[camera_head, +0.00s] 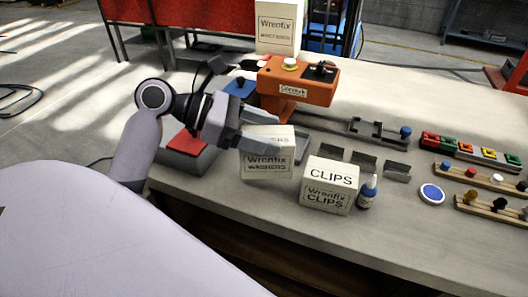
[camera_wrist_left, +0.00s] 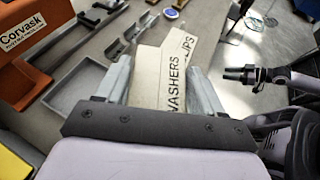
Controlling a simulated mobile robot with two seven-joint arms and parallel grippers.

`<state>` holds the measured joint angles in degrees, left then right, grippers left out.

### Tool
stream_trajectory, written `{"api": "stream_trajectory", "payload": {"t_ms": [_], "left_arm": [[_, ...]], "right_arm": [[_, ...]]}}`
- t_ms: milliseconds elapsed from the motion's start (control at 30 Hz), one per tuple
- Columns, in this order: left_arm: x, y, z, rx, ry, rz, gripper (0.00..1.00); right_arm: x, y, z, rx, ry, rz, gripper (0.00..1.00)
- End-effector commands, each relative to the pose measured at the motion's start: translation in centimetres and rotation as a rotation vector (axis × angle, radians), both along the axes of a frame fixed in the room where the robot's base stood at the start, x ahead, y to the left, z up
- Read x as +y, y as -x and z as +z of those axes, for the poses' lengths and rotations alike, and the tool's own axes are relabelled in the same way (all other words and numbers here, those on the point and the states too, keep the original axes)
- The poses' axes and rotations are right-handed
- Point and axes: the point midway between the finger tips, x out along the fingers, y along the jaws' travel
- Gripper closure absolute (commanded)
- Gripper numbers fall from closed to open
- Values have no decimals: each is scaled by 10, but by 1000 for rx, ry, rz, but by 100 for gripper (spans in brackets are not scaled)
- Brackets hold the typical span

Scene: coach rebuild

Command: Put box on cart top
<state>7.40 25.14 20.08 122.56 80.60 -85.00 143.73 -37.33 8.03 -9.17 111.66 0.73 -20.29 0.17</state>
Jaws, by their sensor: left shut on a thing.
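The white washers box (camera_head: 267,166) is at the near-left part of the workbench, lettered "Wrenfix WASHERS". My left gripper (camera_head: 268,138) comes in from the left and is shut on its upper part. In the left wrist view the washers box (camera_wrist_left: 157,75) is between the two grey fingers. I cannot tell whether its underside touches the bench. A white clips box (camera_head: 330,186) stands just to its right; it shows beyond the washers box in the left wrist view (camera_wrist_left: 182,45). I cannot clearly make out a cart top.
An orange Corvask machine (camera_head: 297,82) stands behind the gripper. A blue bottle (camera_head: 367,192) is beside the clips box. Grey trays, colored blocks (camera_head: 465,147) and wooden peg racks (camera_head: 480,178) lie to the right. Another Wrenfix box (camera_head: 279,28) is at the back.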

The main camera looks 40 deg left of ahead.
Motion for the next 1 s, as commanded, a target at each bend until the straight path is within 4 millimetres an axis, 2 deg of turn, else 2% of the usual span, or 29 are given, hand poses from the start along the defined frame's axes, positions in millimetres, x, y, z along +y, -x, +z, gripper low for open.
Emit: {"api": "stream_trajectory", "payload": {"t_ms": [167, 433, 867, 900, 967, 1000], "left_arm": [[0, 0, -13, -4, 3, 1, 100], [0, 0, -49, -2, 4, 0, 100], [0, 0, -56, -4, 2, 0, 100], [0, 0, -57, -2, 0, 1, 22], [0, 0, -56, -2, 0, -1, 7], [0, 0, -56, -1, 0, 0, 7]], "right_arm": [[0, 0, 0, 0, 0, 0, 57], [0, 0, 1, -1, 0, -1, 57], [0, -1, 1, -2, 1, 0, 57], [0, -1, 1, -3, 1, 0, 57], [0, -1, 1, -3, 1, 0, 57], [-1, -1, 1, -3, 1, 0, 57]]}}
